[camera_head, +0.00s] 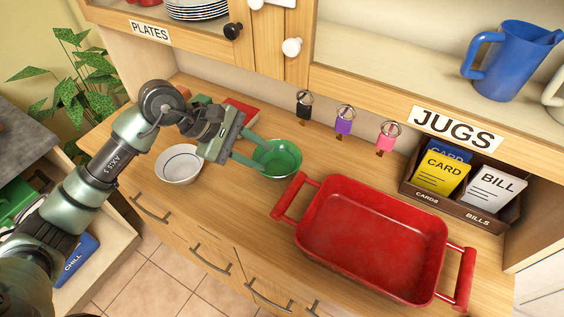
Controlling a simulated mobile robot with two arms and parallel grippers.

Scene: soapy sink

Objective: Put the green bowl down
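The green bowl (286,158) is upright at the middle of the wooden counter, left of the red roasting dish. It looks to rest on the counter, though its near left side is partly covered by my fingers. My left gripper (266,157) comes in from the left, with its two fingers spread apart. The fingertips overlap the bowl's left rim. Whether they touch it cannot be told. My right gripper is out of view.
A red roasting dish (372,238) fills the counter to the right. A card and bill holder (410,182) stands at the back right. The counter's front edge with drawers is near.

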